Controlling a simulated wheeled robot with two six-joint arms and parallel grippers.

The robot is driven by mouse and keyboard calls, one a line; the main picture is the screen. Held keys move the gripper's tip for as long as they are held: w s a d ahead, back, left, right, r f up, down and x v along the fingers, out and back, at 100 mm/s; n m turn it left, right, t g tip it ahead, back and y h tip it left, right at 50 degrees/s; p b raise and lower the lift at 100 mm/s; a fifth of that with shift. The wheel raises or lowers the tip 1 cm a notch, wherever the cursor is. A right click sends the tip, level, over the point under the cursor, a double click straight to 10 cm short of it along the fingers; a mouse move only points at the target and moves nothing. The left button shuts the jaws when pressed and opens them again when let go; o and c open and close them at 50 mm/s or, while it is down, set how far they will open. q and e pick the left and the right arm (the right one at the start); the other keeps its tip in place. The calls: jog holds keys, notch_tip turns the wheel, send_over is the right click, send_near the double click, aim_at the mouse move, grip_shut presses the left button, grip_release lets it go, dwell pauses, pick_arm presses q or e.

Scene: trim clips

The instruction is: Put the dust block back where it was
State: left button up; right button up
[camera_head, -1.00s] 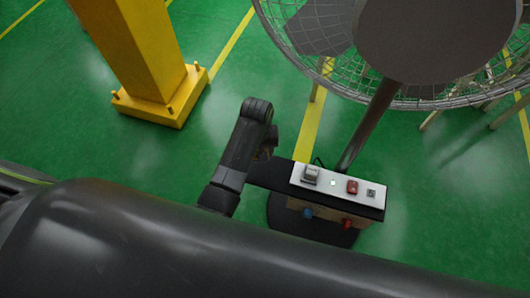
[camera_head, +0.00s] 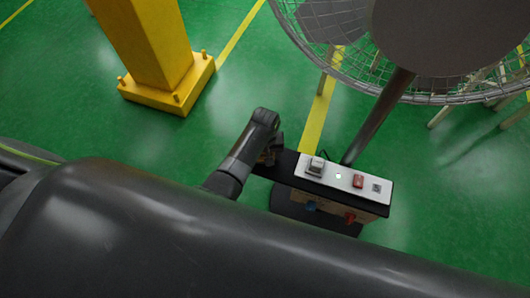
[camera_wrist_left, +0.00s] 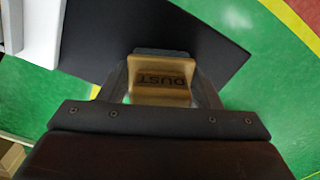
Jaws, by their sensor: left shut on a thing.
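The dust block (camera_wrist_left: 160,80) is a tan block with DUST lettering, upside down in the left wrist view. My left gripper (camera_wrist_left: 160,88) is shut on it, with a finger at each side. Behind the block in that view is a flat black surface (camera_wrist_left: 200,28). In the head view my left gripper (camera_head: 270,155) is at the left end of the black shelf (camera_head: 285,162) of a control box; the block cannot be made out there. I cannot tell whether the block touches the shelf. My right gripper is not in view.
A white panel (camera_head: 325,174) on the box carries a grey switch (camera_head: 315,166) and a red button (camera_head: 358,181). Blue and red knobs are below it. A large caged fan (camera_head: 430,40) on a pole stands behind. A yellow column (camera_head: 150,45) stands left. Green floor lies between.

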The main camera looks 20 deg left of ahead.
pick_arm(q)
jog(key=o, duration=0.9)
jog(key=shift+f, duration=0.1)
notch_tip(320, 180, up, 11)
jog(key=shift+f+p, duration=0.1)
jog(key=shift+p, duration=0.85)
jog(key=shift+r, duration=0.75)
